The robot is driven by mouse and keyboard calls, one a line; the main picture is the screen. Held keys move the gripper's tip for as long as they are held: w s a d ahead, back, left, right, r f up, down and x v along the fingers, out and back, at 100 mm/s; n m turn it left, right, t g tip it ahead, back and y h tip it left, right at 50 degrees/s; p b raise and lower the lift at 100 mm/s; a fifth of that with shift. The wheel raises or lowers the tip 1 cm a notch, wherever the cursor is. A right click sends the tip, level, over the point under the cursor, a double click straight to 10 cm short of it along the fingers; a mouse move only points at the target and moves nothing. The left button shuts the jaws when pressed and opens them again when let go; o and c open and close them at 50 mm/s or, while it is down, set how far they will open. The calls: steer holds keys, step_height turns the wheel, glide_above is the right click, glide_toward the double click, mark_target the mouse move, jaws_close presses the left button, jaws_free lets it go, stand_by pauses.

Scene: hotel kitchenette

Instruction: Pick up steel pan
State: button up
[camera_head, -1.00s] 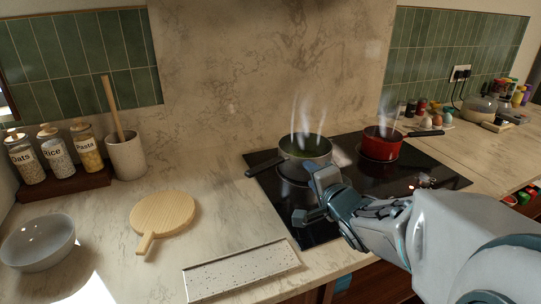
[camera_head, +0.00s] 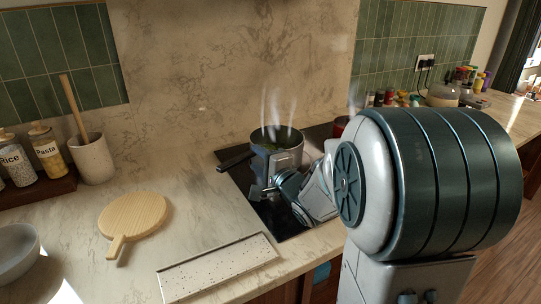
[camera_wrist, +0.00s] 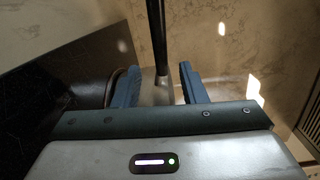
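The steel pan (camera_head: 277,134) stands on the black hob with green contents and steam rising. Its dark handle (camera_head: 236,162) points left toward the front. My gripper (camera_head: 262,181) is at the pan's near side and hides part of its wall. In the wrist view my gripper's two blue fingers (camera_wrist: 160,88) are apart, with the dark handle (camera_wrist: 158,40) between them. Gaps show on both sides of the handle. A curved piece of the pan's edge shows beside the left finger.
A red pot (camera_head: 340,125) on the hob is mostly hidden behind my arm. A round wooden board (camera_head: 135,216) and a speckled tray (camera_head: 218,267) lie on the counter to the left. A utensil crock (camera_head: 92,160) and jars stand farther back.

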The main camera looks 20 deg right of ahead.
mark_target(248, 152)
steer(key=shift+a+x, duration=0.1)
steer(key=shift+x, duration=1.4)
steer(key=shift+a+x, duration=0.15)
steer(key=shift+x, duration=1.4)
steer(key=shift+s+r, duration=0.15)
jaws_close()
steer(key=shift+r, duration=0.15)
